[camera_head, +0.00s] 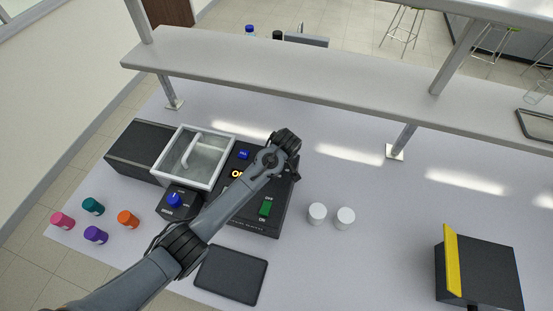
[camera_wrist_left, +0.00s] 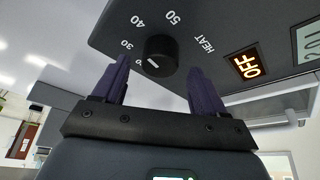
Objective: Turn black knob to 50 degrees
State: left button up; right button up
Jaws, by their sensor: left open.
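The black knob (camera_wrist_left: 160,55) sits on the face of the black control unit (camera_wrist_left: 110,30), with 30, 40 and 50 printed around it. Its white mark lies on the lower-left part of its face, away from the 50; the exact setting is hard to read. My left gripper (camera_wrist_left: 159,72) is open, its two purple fingers spread at either side of the knob with gaps visible. In the head view my left arm crosses the black unit (camera_head: 260,222); the hand is at its far right edge and the knob is hidden. My right gripper is not in view.
An orange OFF display (camera_wrist_left: 246,63) is beside the knob. A clear-lidded bath (camera_head: 195,155), a blue-knobbed stirrer (camera_head: 170,212), coloured caps (camera_head: 95,235), a dark tablet (camera_head: 231,274) and two white caps (camera_head: 317,211) surround the unit.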

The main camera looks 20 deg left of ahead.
pick_arm(q)
jog(key=shift+x, duration=0.75)
jog(key=c, duration=1.1)
jog(key=shift+o, duration=0.2)
jog(key=shift+r+m+h+p, duration=0.15)
jog(key=shift+m+h+p, duration=0.15)
jog(key=shift+m+p, duration=0.7)
jog(key=shift+a+m+t+h+p, duration=0.1)
jog(key=shift+m+t+h+p, duration=0.3)
jog(key=shift+m+p, duration=0.75)
jog(key=m+h+p, duration=0.1)
jog(key=m+p, duration=0.1)
jog(key=m, duration=0.1)
jog(key=shift+a, duration=0.1)
jog(key=shift+m+h+p, duration=0.55)
jog(key=shift+m+h, duration=0.05)
jog(key=shift+m, duration=0.65)
jog(key=o, duration=1.1)
jog(key=shift+c, duration=0.2)
